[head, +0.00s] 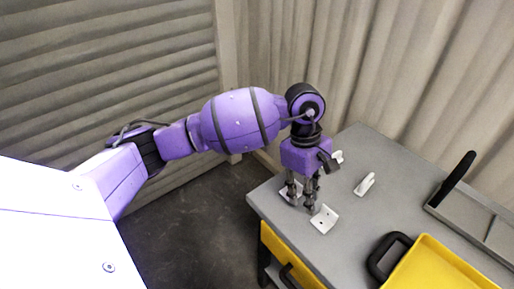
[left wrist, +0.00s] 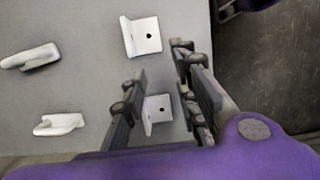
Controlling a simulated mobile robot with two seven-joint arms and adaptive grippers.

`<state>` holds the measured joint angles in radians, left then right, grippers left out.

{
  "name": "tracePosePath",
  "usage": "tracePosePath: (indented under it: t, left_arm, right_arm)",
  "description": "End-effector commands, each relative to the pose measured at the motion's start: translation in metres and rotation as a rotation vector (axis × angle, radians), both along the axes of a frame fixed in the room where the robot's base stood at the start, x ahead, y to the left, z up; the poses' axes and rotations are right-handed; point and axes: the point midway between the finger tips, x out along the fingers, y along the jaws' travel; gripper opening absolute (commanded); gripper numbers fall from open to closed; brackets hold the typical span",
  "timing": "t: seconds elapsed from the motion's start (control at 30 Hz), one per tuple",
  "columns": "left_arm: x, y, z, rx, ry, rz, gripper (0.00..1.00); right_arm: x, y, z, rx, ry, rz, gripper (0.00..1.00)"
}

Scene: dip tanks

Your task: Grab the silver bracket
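Two pale silver-white L-shaped brackets with a hole lie on the grey bench top. One bracket (head: 323,219) lies near the bench's front edge, just right of my left gripper's fingertips. The other bracket (head: 288,196) is partly hidden behind the fingers. In the left wrist view one bracket (left wrist: 158,109) shows between the two fingers, and the other bracket (left wrist: 142,37) lies beyond the fingertips. My left gripper (head: 302,196) points down, open, with its fingers (left wrist: 160,95) apart and nothing clamped. I cannot tell its exact height above the bench. My right gripper is not in view.
Two white hook-like pieces lie on the bench (head: 345,220); one piece (head: 365,184) is clear, the other (head: 338,156) is partly behind the gripper. A yellow tray (head: 440,262) with a black handle and a grey tray (head: 470,215) stand right. A corrugated wall is behind.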

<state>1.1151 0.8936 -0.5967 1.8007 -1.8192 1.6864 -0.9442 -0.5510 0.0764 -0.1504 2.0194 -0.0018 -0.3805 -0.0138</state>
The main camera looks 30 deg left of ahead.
Motion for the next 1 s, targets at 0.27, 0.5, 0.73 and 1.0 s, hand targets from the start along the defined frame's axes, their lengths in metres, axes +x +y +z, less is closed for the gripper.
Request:
tracePosePath:
  t: [0.27, 0.5, 0.73, 1.0]
  left_arm:
    - [0.040, 0.053, 0.027, 0.227, -0.114, -0.054, 0.27]
    - [0.042, 0.051, 0.000, 0.225, -0.114, -0.053, 0.27]
    - [0.047, 0.049, -0.033, 0.224, -0.113, -0.052, 0.27]
    - [0.048, 0.049, -0.043, 0.225, -0.117, -0.053, 0.27]
  right_arm:
    - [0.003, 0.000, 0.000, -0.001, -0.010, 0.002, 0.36]
    - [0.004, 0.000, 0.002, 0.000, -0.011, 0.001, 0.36]
    - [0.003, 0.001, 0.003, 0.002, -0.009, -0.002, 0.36]
    - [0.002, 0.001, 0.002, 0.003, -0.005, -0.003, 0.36]
